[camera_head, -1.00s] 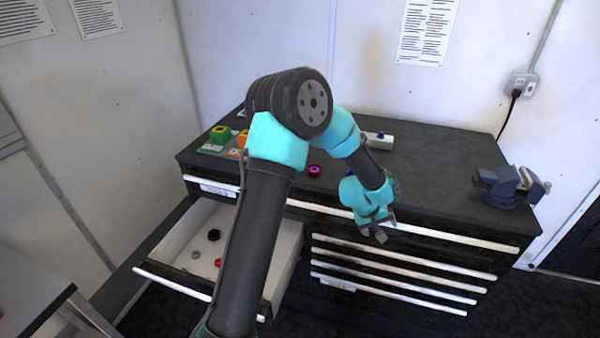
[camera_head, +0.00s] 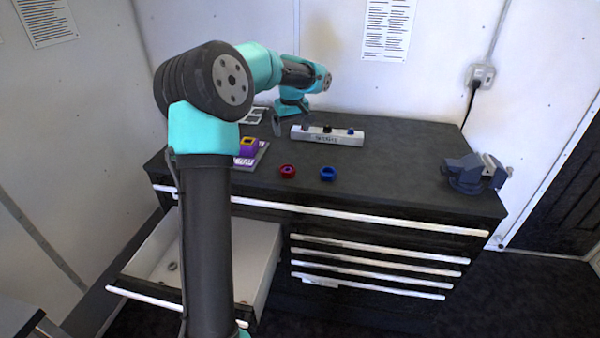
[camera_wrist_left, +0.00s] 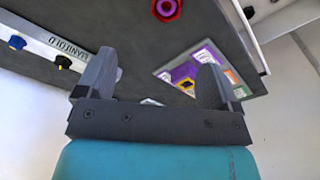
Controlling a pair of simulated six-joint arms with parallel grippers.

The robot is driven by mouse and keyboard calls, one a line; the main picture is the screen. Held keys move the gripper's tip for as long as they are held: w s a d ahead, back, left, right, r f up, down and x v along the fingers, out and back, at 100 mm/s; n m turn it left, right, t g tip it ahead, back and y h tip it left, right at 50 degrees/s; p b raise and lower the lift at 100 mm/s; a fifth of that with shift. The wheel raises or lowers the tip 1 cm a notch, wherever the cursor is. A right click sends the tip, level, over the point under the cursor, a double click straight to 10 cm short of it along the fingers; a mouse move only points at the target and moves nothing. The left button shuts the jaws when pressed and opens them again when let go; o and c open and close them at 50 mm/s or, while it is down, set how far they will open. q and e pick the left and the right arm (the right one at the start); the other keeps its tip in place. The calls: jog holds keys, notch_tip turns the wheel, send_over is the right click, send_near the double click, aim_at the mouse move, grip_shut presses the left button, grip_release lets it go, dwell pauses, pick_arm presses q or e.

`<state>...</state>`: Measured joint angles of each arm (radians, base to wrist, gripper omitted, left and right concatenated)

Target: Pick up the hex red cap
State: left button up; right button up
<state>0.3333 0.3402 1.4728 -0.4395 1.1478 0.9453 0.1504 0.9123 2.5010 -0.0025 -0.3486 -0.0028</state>
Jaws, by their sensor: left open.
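The red hex cap (camera_head: 288,171) sits on the dark cabinet top, near its front edge. My left gripper (camera_head: 284,122) is above the back part of the top, behind the red cap and near the white manifold block. In the left wrist view its two fingers (camera_wrist_left: 158,75) are spread, with nothing between them. My right gripper is not in view.
A blue cap (camera_head: 328,174) sits right of the red one. The white manifold block (camera_head: 340,137) carries knobs. A purple block (camera_head: 249,147) stands on a labelled board, partly behind my arm. A vise (camera_head: 470,174) is at right. The upper-left drawer (camera_head: 263,262) is open.

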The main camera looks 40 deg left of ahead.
pick_arm(q)
jog(key=shift+s+a+r, duration=0.25)
jog(key=shift+a+r, duration=0.05)
jog(key=shift+f, duration=0.15)
send_over(287, 169)
jog(key=f, duration=1.2)
jog(key=shift+d, duration=0.4)
jog(key=shift+f, duration=0.1)
jog(key=shift+a+f, duration=0.15)
jog(key=shift+f, duration=1.1)
jog(key=shift+a+f, duration=0.15)
jog(key=shift+f, duration=1.05)
jog(key=shift+c, duration=0.4)
jog(key=c, duration=1)
